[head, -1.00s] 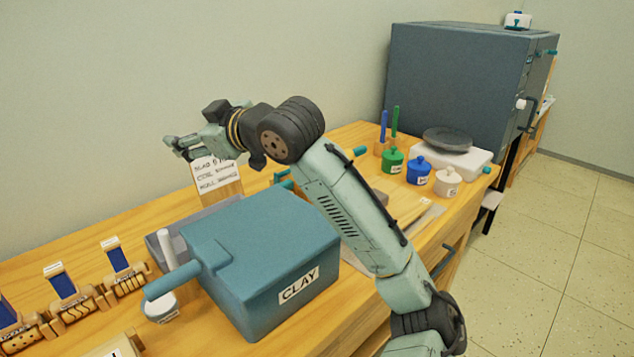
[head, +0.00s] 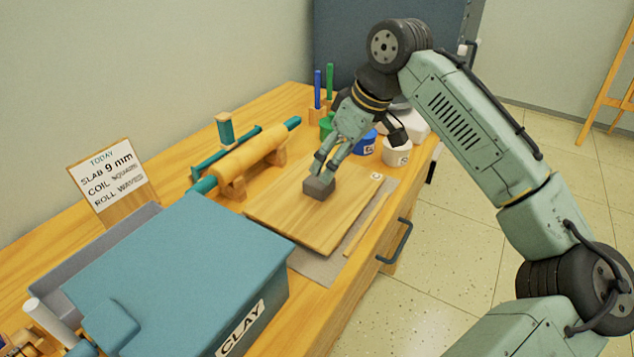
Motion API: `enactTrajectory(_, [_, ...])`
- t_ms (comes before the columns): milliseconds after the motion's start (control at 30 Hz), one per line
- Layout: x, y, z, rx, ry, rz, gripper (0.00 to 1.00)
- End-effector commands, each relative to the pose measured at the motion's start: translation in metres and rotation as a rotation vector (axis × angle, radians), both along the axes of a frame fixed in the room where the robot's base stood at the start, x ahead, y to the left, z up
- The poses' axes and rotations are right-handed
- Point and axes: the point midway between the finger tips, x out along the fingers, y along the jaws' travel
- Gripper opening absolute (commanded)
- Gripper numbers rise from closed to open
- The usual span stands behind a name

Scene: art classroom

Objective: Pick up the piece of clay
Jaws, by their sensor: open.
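The piece of clay (head: 319,189) is a small dark grey-brown block. It sits on the wooden board (head: 290,222) in the middle of the bench. My gripper (head: 323,174) points down at the clay from above, with its fingertips at or just over the block's top. The fingers are open. I cannot tell whether they touch the clay or straddle it. A teal box labelled CLAY (head: 180,275) stands closed at the front left.
A rolling pin (head: 250,158) rests on wooden supports behind the board. A wooden stick (head: 367,225) lies along its right side. A sign (head: 112,180) stands at the left.

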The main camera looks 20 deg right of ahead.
Motion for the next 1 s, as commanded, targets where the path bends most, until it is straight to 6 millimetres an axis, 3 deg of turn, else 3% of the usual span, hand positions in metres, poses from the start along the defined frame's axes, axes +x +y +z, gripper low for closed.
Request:
enactTrajectory(233, [0.007, 0.007, -0.017, -0.002, 0.0, 0.001, 0.67])
enactTrajectory(533, [0.022, 0.02, -0.052, -0.001, -0.001, 0.0, 0.67])
enactTrajectory(800, [0.023, 0.021, -0.055, 0.001, -0.003, 0.001, 0.67])
enactTrajectory(1000, [0.023, 0.021, -0.055, 0.001, -0.003, 0.001, 0.53])
